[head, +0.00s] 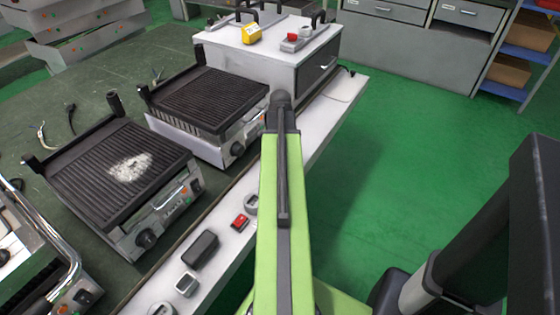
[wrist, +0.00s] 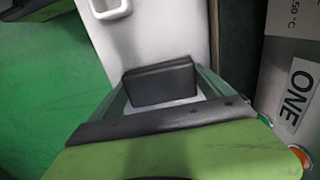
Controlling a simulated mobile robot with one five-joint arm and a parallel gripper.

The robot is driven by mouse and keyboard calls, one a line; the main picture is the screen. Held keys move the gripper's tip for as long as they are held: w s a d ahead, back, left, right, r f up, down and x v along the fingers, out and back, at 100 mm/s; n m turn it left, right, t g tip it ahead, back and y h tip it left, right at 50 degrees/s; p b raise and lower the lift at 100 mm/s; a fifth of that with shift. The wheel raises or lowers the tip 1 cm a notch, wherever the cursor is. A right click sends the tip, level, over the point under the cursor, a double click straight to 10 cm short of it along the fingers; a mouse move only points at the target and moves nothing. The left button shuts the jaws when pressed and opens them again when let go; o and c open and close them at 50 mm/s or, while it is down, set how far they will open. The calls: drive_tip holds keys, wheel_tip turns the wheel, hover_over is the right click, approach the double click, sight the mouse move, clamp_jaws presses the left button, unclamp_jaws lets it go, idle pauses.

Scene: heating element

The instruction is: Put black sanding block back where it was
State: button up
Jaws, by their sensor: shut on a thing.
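The black sanding block (wrist: 160,84) is in the wrist view, a dark rectangular block between the two fingers of my gripper (wrist: 163,90). My gripper is shut on it, above or at the white strip (wrist: 150,40); I cannot tell whether the block touches the strip. In the head view my green arm hides the gripper and the held block. Another dark, rounded block (head: 200,250) lies on the white strip (head: 222,268) in the head view, left of my arm.
On the strip are a red piece (head: 240,222), a grey square piece (head: 187,285) and a ring-like piece (head: 252,204). Grills (head: 120,170) stand on the left, beside a white box (head: 285,50). A panel marked ONE (wrist: 292,95) is close on the right. Green floor is open to the right.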

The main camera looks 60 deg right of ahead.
drive_tip(key=shift+f, duration=0.15)
drive_tip(key=o, duration=0.9)
wheel_tip(320, 180, up, 12)
drive_tip(key=p, duration=1.2)
drive_tip(key=shift+r, duration=0.2)
